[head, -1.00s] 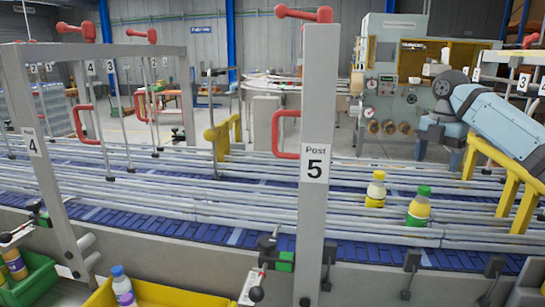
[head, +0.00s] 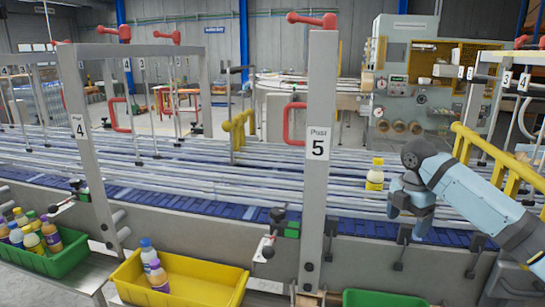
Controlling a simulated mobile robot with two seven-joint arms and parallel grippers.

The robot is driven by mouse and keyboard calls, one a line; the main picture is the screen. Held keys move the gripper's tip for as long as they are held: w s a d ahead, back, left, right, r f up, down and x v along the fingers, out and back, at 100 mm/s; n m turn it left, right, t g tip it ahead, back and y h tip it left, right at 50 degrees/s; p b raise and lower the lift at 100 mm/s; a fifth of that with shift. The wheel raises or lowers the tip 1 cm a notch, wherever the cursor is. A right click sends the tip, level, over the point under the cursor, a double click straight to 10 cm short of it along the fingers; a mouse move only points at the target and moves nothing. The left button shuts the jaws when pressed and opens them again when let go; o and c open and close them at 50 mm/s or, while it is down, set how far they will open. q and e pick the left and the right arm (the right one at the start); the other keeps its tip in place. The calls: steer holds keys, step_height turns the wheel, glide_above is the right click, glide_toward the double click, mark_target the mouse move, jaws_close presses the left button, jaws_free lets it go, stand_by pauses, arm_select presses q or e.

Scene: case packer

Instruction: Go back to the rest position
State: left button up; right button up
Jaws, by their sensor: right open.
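My right gripper (head: 410,208) hangs at the end of my blue-grey arm, which comes in from the right. It is over the near side of the conveyor (head: 180,196), and its fingers are hard to make out. My left gripper is out of view.
Post 5 (head: 318,215) stands left of my arm and post 4 (head: 84,150) further left. Yellow guard rails (head: 495,155) are close to my arm. A yellow bin (head: 215,288) with bottles, a filled green bin (head: 60,258) and another green bin (head: 385,299) line the front.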

steer(key=s+a+f+m+t+y, duration=0.1)
steer(key=s+a+f+m, duration=0.2)
steer(key=s+a+f, duration=0.55)
steer(key=s+a+f+m+t+y, duration=0.1)
steer(key=s+a+f+m, duration=0.35)
steer(key=s+f, duration=0.65)
steer(key=s+d+f+m+t, duration=0.1)
steer(key=s+d+f+m, duration=0.1)
steer(key=s+m, duration=0.45)
steer(key=s+d+f+m+h, duration=0.1)
steer(key=s+d+m, duration=0.2)
steer(key=s, duration=0.6)
steer(key=s+d+f+m+t, duration=0.15)
steer(key=s+m, duration=0.25)
steer(key=s, duration=0.4)
steer(key=w+a+f+t+y, duration=0.1)
steer(key=w+a+f+t, duration=0.1)
steer(key=f, duration=0.4)
steer(key=w+a+f+n+t+y, duration=0.1)
steer(key=w+a+f+t, duration=0.2)
steer(key=f, duration=0.4)
steer(key=shift+w+a+f+t, duration=0.3)
steer(key=shift+w+a+t, duration=0.05)
steer(key=shift+t, duration=0.4)
